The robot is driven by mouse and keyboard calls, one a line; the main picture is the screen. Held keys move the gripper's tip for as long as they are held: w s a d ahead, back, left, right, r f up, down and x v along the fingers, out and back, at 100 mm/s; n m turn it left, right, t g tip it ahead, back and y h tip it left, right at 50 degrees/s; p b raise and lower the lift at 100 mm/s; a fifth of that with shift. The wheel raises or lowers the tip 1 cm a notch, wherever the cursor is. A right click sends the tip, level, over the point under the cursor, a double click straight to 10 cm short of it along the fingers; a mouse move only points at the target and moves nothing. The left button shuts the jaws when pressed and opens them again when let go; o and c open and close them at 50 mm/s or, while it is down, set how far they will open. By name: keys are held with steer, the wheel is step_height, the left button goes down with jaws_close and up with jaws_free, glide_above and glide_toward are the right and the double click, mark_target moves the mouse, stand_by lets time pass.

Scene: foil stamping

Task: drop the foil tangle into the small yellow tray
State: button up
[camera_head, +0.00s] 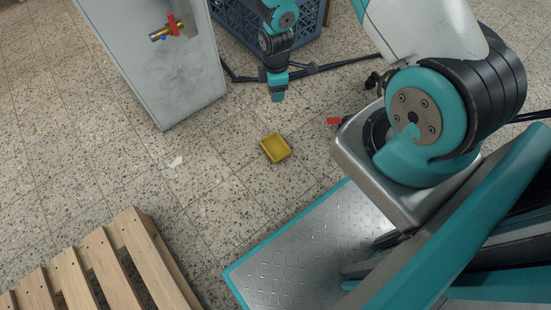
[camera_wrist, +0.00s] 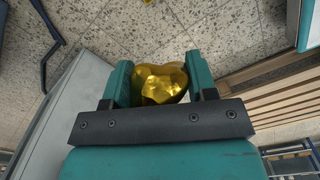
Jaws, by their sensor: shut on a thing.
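The small yellow tray (camera_head: 275,147) sits on the speckled tile floor near the middle of the head view, and looks empty. My gripper (camera_head: 277,95) hangs above and behind it in that view, apart from it. In the wrist view my gripper (camera_wrist: 160,72) is shut on the shiny gold foil tangle (camera_wrist: 160,84), which is squeezed between the two teal fingers. I cannot make out the foil tangle in the head view. A tiny yellow patch at the top edge of the wrist view is too small to name.
A grey cabinet (camera_head: 165,65) with a red-handled valve (camera_head: 172,27) stands at upper left. A blue crate (camera_head: 232,35) is behind my gripper. A wooden pallet (camera_head: 118,240) lies at lower left. A white scrap (camera_head: 175,162) lies on the floor. Floor around the tray is clear.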

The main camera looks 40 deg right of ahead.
steer(key=f+n+b, duration=0.2)
steer(key=f+b, duration=0.6)
steer(key=f, duration=0.2)
steer(key=d+f+n+b, duration=0.1)
steer(key=f+b, duration=0.7)
steer(key=f, duration=0.3)
steer(key=d+f+n+b, duration=0.1)
steer(key=f+n+b, duration=0.1)
steer(key=f+b, duration=0.6)
steer(key=shift+w+d+f+n, duration=0.15)
steer(key=shift+f, duration=0.5)
steer(key=shift+w+d+f+n, duration=0.1)
steer(key=shift+f+n, duration=0.05)
steer(key=shift+f, duration=0.5)
steer(key=shift+r, duration=0.1)
steer(key=o, duration=1)
steer(key=shift+r, duration=0.1)
step_height(320, 180, up, 17)
steer(key=p, duration=0.9)
steer(key=shift+r+p, duration=0.15)
steer(key=shift+p, duration=0.25)
